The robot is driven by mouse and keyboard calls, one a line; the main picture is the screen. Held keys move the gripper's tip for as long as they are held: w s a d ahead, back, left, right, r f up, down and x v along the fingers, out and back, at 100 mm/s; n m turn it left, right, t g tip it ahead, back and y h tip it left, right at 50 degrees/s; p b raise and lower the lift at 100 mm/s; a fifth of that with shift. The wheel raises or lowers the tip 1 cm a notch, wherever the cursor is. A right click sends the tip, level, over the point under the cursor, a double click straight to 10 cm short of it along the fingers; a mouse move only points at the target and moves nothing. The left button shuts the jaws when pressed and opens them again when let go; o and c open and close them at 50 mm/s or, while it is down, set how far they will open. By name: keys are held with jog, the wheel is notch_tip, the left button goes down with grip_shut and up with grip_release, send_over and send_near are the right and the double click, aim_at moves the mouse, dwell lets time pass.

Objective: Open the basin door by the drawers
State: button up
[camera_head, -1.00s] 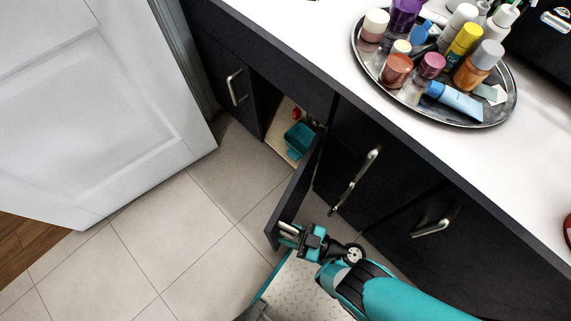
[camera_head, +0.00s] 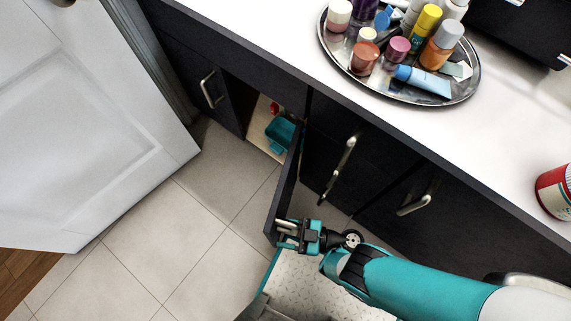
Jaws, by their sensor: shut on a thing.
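The basin door by the drawers (camera_head: 284,194) is a dark panel that stands swung out from the vanity, seen nearly edge-on. Its open cupboard shows a pale floor (camera_head: 260,129) and a teal container (camera_head: 280,134) inside. My gripper (camera_head: 285,233) is at the outer end of the door, on its right side, shut on what appears to be the door's handle. The handle is mostly hidden by the fingers.
The other basin door (camera_head: 211,90) is closed, left of the opening. Drawers with metal handles (camera_head: 338,170) are to the right. A tray (camera_head: 400,98) of cosmetics stands on the white counter. A white room door (camera_head: 90,130) is at left. Floor tiles (camera_head: 200,215) are clear.

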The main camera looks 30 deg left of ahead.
jog(key=shift+s, duration=0.1)
notch_tip(320, 180, up, 20)
jog(key=p, duration=2)
